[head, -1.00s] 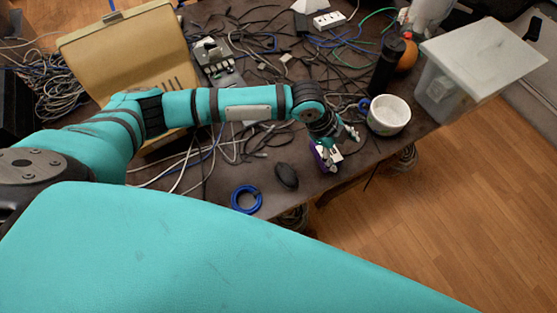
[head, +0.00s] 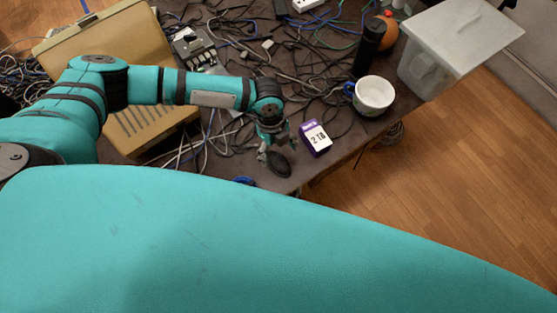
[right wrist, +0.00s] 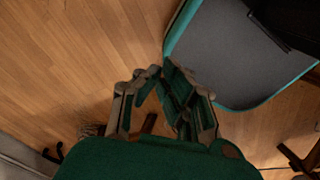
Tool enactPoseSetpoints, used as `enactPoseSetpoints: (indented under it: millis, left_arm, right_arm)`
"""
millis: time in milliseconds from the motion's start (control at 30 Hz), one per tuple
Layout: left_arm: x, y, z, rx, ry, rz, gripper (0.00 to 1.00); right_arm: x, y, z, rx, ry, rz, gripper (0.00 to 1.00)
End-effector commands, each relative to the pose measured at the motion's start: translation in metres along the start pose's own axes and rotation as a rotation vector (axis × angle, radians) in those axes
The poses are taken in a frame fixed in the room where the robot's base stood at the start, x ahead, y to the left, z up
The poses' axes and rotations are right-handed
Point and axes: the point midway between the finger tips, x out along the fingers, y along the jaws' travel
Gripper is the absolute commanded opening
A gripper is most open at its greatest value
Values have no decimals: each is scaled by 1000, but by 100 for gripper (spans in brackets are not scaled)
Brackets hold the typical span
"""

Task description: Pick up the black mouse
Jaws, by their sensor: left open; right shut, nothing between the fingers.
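The black mouse (head: 279,166) lies on the dark table near its front edge. My left gripper (head: 278,151) is open over the mouse, with its fingers pointing down around the mouse's far end. I cannot tell whether a finger touches it. My right gripper (right wrist: 161,72) is shut and empty in the right wrist view, above the wooden floor and away from the table.
A purple box marked 2 TB (head: 315,138) stands just right of the mouse. A blue cable coil (head: 245,181) is partly hidden by my body. Loose cables cover the table behind.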

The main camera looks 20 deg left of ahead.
Motion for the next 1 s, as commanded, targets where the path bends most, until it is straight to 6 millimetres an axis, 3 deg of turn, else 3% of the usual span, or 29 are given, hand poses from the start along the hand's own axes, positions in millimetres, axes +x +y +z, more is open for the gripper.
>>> enactPoseSetpoints:
  millis: [167,500,767,1000]
  left_arm:
    - [11,1,-1,-1,0,2,76]
    - [54,1,1,-1,1,0,76]
    - [57,1,1,0,0,0,76]
    - [56,1,1,0,0,-1,44]
  right_arm:
    - [-6,-7,-8,1,12,-8,0]
    - [-18,-12,-11,0,15,-16,0]
    - [-17,-7,-10,-2,13,-9,0]
    - [-17,-3,-9,-1,11,-5,0]
